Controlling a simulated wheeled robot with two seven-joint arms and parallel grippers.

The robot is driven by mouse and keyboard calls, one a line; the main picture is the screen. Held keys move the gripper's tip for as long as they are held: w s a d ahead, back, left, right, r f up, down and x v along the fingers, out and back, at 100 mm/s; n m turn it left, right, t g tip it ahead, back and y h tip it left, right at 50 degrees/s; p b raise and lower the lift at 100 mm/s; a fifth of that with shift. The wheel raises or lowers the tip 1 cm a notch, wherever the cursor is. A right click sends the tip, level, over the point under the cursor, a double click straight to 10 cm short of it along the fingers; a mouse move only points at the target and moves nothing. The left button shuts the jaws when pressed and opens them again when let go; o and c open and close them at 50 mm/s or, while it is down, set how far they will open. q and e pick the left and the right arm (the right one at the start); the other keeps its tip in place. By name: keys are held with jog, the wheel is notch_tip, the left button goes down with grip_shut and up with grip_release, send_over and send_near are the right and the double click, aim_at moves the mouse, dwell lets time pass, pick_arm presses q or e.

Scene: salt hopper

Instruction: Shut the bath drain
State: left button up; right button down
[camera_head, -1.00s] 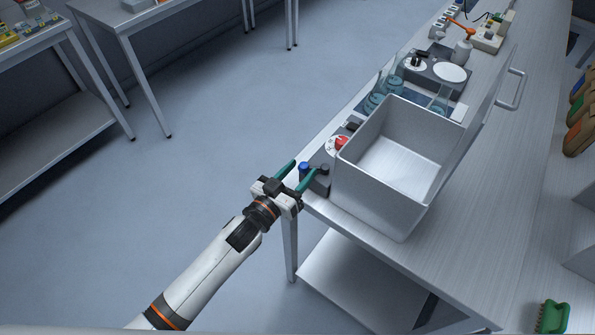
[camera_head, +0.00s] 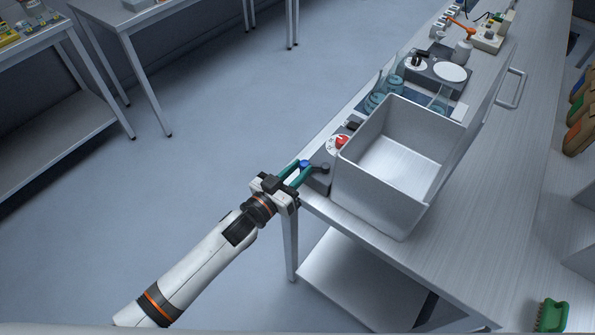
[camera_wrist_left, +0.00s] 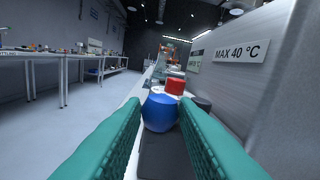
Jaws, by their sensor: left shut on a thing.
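In the left wrist view the blue knob (camera_wrist_left: 160,112) stands between the two green fingers. A red knob (camera_head: 341,142) on a white dial is farther along the unit, and it also shows in the left wrist view (camera_wrist_left: 175,86). A dark round knob (camera_head: 323,168) sits close beside the fingers. My right gripper is not in view.
Glass flasks (camera_head: 376,101) and a grey device with a white plate (camera_head: 449,72) stand behind the bath. A green brush (camera_head: 551,316) lies at lower right. The floor at left is clear.

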pick_arm(q)
jog(key=shift+w+a+r+m+g+h, duration=0.15)
jog(key=shift+w+m+g+h, duration=0.45)
jog(key=shift+m+h, duration=0.1)
jog(key=shift+w+m+g+h+b, duration=0.3)
jog(key=shift+w+m+g+h, duration=0.15)
jog(key=shift+m+g+h, duration=0.35)
jog(key=m+g, duration=0.1)
jog(key=w+g+h+b, duration=0.1)
jog(key=m+g+h+b, duration=0.1)
jog(key=g, duration=0.1)
jog(key=shift+w+d+m, duration=0.2)
jog(key=shift+w+m, duration=0.05)
jog(key=shift+m, duration=0.05)
jog(key=shift+w+m+g+h+b, duration=0.1)
jog(key=shift+m+g+h+b, duration=0.2)
jog(key=shift+g+b, duration=0.25)
jog(key=shift+d, duration=0.1)
jog(key=o, duration=0.8)
jog(key=shift+c, duration=0.2)
jog(key=shift+o, duration=1.1)
jog(key=shift+w+d, duration=0.1)
jog(key=shift+d, duration=0.05)
